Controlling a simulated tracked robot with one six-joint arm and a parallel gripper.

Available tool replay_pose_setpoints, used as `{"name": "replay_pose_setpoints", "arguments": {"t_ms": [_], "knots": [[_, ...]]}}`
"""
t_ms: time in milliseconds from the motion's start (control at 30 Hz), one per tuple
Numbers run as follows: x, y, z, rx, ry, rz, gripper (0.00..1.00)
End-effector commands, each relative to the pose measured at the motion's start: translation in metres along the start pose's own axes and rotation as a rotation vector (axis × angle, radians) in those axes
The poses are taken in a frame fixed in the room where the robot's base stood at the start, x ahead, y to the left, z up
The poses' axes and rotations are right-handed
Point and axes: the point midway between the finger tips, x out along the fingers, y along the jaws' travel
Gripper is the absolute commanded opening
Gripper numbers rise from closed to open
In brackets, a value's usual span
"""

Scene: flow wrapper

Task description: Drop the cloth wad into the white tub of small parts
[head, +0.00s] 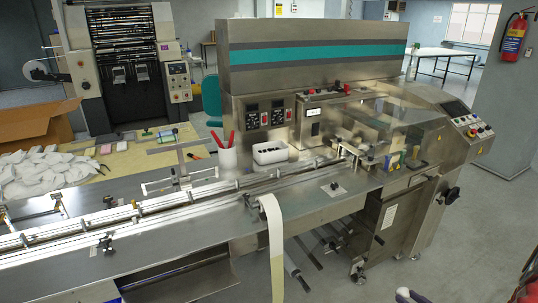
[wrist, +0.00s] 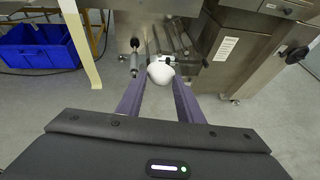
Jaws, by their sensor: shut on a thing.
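My gripper (wrist: 161,78) has two purple fingers in the wrist view. They are shut on the cloth wad (wrist: 160,70), a white rounded lump between the fingertips, held in the air with the floor and machine base beyond it. In the head view only a small pale shape shows at the bottom edge, right of the middle; I cannot tell which part of the gripper or wad it is. The white tub (head: 270,154) with dark small parts stands on the wrapper's deck in the head view, far from that shape. The tub is not in the wrist view.
A white cup (head: 228,158) with red-handled tools stands left of the tub. The conveyor rails (head: 170,202) run in front of both. A paper strip (head: 274,245) hangs off the deck's front edge. White cloths (head: 50,172) pile at left. A blue crate (wrist: 38,45) sits on the floor.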

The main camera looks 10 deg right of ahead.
Motion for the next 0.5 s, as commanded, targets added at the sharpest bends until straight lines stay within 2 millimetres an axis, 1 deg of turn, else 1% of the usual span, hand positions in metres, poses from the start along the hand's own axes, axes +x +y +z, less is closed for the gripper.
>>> {"name": "replay_pose_setpoints", "arguments": {"t_ms": [167,267,367,467,500], "knots": [[0.002,0.001,0.004,-0.002,0.0,0.003,0.13],[0.009,0.004,0.014,-0.007,0.0,0.012,0.13],[0.022,0.01,0.033,-0.014,-0.002,0.024,0.13],[0.038,0.021,0.06,-0.022,-0.002,0.04,0.13],[0.045,0.026,0.072,-0.025,-0.002,0.046,0.13]]}}
